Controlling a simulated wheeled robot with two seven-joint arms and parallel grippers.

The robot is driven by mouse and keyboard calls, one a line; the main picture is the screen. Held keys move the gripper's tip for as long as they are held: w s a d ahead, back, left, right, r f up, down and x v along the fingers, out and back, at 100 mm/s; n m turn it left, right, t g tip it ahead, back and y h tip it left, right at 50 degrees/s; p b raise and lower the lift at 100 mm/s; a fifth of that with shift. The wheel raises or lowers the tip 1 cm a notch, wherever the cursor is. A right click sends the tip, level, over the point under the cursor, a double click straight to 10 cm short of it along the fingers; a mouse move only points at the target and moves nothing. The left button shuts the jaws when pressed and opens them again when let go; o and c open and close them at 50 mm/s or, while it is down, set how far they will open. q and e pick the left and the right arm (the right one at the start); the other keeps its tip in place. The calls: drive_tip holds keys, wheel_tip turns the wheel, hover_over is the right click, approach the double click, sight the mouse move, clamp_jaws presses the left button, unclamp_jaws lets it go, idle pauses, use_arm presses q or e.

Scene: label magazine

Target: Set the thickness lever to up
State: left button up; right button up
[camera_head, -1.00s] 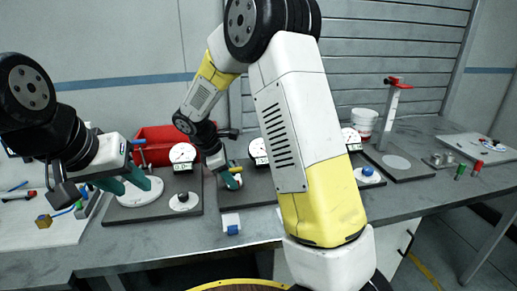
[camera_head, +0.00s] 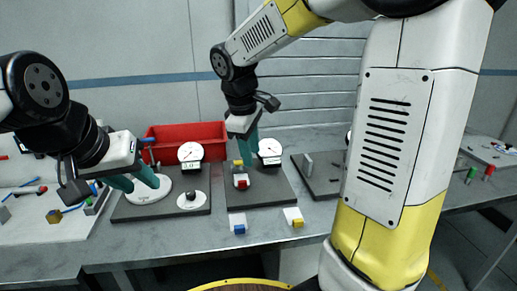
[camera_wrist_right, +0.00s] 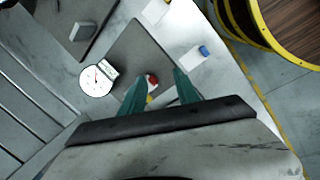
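I cannot tell for sure which part is the thickness lever. A small red-topped piece (camera_head: 241,181) and a yellow piece (camera_head: 238,163) stand on the middle dark plate (camera_head: 268,187), below a round dial gauge (camera_head: 270,150). My right gripper (camera_head: 248,150) points down just behind these pieces. In the right wrist view its teal fingers (camera_wrist_right: 160,92) are apart, and the red piece (camera_wrist_right: 152,81) shows between them, apparently not gripped. My left gripper (camera_head: 135,182) has its teal fingers apart at a white round base (camera_head: 150,190) on the left plate; contact is unclear.
A second dial gauge (camera_head: 190,152) and a white disc with a dark knob (camera_head: 191,199) are on the left plate. A red bin (camera_head: 205,132) stands behind.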

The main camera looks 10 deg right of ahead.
drive_tip(key=s+d+r+m+t+y, duration=0.1)
drive_tip(key=s+d+r+m+y, duration=0.1)
drive_tip(key=s, duration=0.4)
drive_tip(key=shift+s+d+r+m, duration=0.2)
drive_tip(key=shift+d+r+m, duration=0.3)
drive_tip(key=shift+m, duration=0.8)
